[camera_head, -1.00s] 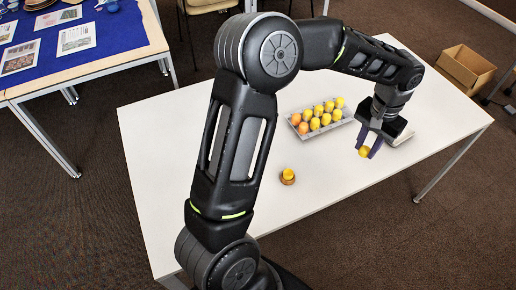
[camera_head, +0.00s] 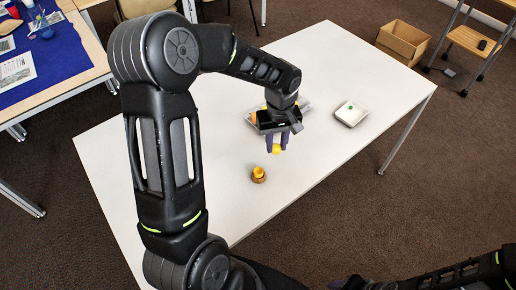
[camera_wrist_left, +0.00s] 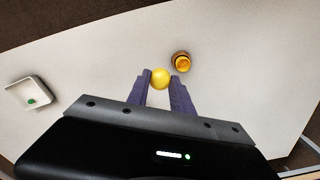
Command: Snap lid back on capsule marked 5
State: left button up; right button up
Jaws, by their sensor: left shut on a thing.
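My left gripper (camera_head: 277,145) is shut on a yellow rounded lid (camera_head: 276,150), held above the white table. The lid also shows between the fingertips in the left wrist view (camera_wrist_left: 160,78). An orange-yellow capsule part (camera_head: 258,172) sits upright in a small brown ring stand on the table, just left of and nearer than the lid in the head view. It also shows in the left wrist view (camera_wrist_left: 182,62), apart from the lid. No number is readable. My right arm enters at the bottom right of the head view; its gripper end is mostly cut off.
A clear tray (camera_head: 306,102) of capsules is mostly hidden behind my left gripper. A white shallow tray (camera_head: 345,110) with a small green piece stands to the right. The white table (camera_head: 330,150) is clear around the stand. A cardboard box (camera_head: 403,40) is on the floor beyond.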

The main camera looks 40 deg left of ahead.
pick_arm(q)
jog(key=s+a+n, duration=0.1)
jog(key=s+a+f+n, duration=0.1)
jog(key=s+n, duration=0.1)
jog(key=s+a+f+n, duration=0.1)
jog(key=n, duration=0.1)
jog(key=shift+s+a, duration=0.15)
jog(key=shift+s, duration=0.05)
jog(key=shift+f, duration=0.1)
jog(key=shift+f+b, duration=1.2)
jog(key=shift+f, duration=1.05)
jog(key=shift+f+b, duration=0.6)
jog(key=shift+b, duration=0.05)
jog(key=shift+r+m, duration=0.1)
jog(key=shift+m, duration=0.4)
